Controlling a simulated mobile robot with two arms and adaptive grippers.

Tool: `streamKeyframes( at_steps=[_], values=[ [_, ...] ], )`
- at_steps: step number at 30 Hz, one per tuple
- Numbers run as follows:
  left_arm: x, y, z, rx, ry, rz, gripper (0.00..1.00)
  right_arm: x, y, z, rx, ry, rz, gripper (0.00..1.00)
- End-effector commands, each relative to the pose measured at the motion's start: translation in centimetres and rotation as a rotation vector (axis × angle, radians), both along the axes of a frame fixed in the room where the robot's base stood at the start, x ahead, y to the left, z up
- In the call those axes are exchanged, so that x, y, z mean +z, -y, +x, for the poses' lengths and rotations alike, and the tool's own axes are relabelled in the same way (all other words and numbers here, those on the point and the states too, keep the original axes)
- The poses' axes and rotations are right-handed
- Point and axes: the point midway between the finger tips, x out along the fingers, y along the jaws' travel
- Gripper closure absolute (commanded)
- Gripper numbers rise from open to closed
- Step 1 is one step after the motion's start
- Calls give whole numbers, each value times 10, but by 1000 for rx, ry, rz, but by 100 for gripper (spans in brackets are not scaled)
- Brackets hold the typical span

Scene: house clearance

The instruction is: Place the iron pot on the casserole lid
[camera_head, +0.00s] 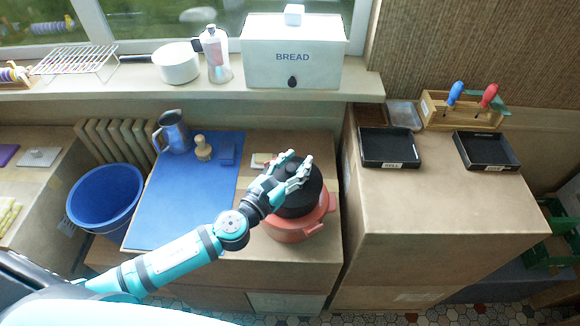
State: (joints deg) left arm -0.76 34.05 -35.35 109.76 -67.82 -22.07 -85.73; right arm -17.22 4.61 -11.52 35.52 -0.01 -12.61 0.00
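The black iron pot (309,197) sits on top of the red casserole (300,232), which stands on a cardboard box. The pot looks upright and roughly centred. The casserole lid under it is mostly hidden by the pot and my arm. My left gripper (303,172) is over the pot's top, its fingers spread apart. I see nothing clamped between the fingers, and I cannot tell whether they touch the pot. My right gripper is not in view.
A blue mat (185,205) left of the casserole holds a metal jug (173,132) and a wooden-knobbed item (203,149). A blue bucket (104,198) stands further left. Black trays (390,148) lie on the right box. The bread bin (292,55) stands on the sill behind.

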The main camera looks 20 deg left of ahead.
Motion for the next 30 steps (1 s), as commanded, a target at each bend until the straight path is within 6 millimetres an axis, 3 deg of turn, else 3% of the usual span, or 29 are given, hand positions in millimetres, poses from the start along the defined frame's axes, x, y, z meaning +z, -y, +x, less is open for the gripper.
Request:
streamKeyframes(
  at_steps=[5,12,18,30],
  values=[
    [-4,-6,-19,-1,-3,2,62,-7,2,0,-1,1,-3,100],
    [-6,-22,-70,-1,-5,2,62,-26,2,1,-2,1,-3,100],
    [-4,-32,-100,-1,-3,1,62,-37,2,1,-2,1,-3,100],
    [1,-36,-113,0,1,0,62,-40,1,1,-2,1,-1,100]
  ],
)
